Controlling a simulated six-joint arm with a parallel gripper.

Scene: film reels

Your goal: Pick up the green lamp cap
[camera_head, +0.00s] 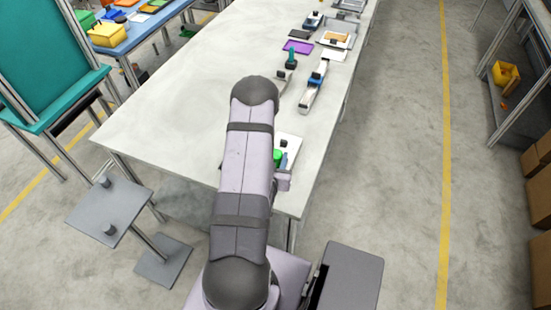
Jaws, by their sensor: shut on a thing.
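A small bright green thing (278,156), likely the green lamp cap, shows just past the right side of my arm near the front of the table. My arm hides part of it, and it is too small to make out its full shape. A slim blue-grey piece (284,161) is close to its right. Both show against a white tray or sheet (292,143). My arm reaches over the table, and a pale wrist part of mine shows beside it. My gripper's fingers are hidden behind the arm, so I cannot see how they stand to the green thing.
The long pale table (165,100) is bare on its left half. Along its right side lie a blue and white device (314,84), a teal-topped piece (291,57), a purple sheet (298,46) and several trays. A grey stand (108,212) is at left.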

